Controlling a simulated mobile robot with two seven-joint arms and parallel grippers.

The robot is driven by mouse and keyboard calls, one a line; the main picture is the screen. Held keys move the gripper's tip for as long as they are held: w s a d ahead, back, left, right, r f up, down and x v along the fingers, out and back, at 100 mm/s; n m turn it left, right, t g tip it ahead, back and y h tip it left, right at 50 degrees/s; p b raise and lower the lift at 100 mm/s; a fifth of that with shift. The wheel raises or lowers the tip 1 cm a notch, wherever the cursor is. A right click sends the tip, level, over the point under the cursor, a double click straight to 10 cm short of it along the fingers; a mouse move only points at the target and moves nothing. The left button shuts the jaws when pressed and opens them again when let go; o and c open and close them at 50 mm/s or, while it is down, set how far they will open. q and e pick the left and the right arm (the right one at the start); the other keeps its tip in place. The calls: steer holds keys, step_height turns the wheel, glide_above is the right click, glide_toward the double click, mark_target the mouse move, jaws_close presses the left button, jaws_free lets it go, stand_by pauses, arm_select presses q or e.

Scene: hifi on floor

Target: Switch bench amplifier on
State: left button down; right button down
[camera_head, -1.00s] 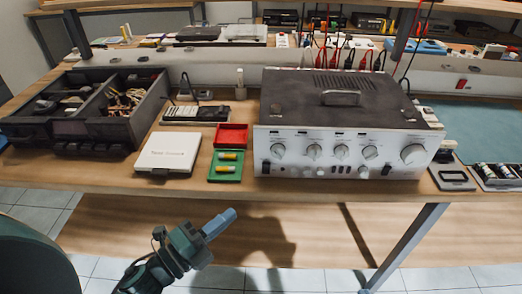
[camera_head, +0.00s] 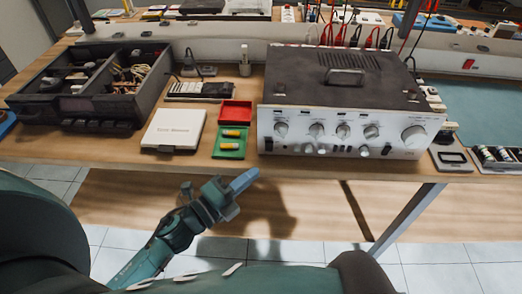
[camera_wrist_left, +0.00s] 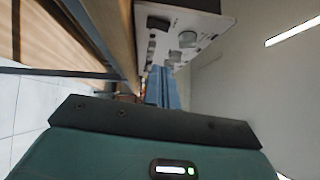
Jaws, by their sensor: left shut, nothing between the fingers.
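The bench amplifier (camera_head: 342,92) stands on the wooden workbench, with a dark top, a top handle and a silver front panel facing me. The panel carries several round knobs, with smaller knobs and dark buttons along its lower edge. I cannot tell which control is the power switch. My left gripper (camera_head: 246,181) is shut and empty, in front of the bench edge, below and left of the panel, apart from it. In the left wrist view, the blue fingers (camera_wrist_left: 161,88) point toward the panel (camera_wrist_left: 190,35), whose knobs show above them. My right gripper is not in view.
Left of the amplifier are a red tray (camera_head: 235,113), a green tray (camera_head: 230,142) with yellow cylinders, a white box (camera_head: 174,130) and a black organizer (camera_head: 90,90). Right of it lies a dark-framed item (camera_head: 451,160). Cables hang behind. The space before the bench edge is open.

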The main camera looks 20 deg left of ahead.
mark_target(272, 144)
arm_select(q)
steer(key=shift+w+d+r+p, duration=0.1)
steer(key=shift+w+r+p, duration=0.05)
steer(key=shift+w, duration=1)
steer(key=shift+w+d+r+p, duration=0.1)
steer(key=shift+w+d+p, duration=0.1)
steer(key=shift+w, duration=1)
steer(key=shift+w+d+r+p, duration=0.1)
steer(key=shift+w+r+p, duration=0.05)
steer(key=shift+w, duration=1)
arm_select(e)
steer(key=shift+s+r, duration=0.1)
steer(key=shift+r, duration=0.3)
arm_select(q)
steer(key=shift+a, duration=0.1)
steer(key=shift+w+r+p, duration=0.2)
steer(key=shift+r+p, duration=0.15)
steer(key=shift+p, duration=0.6)
steer(key=shift+f, duration=0.25)
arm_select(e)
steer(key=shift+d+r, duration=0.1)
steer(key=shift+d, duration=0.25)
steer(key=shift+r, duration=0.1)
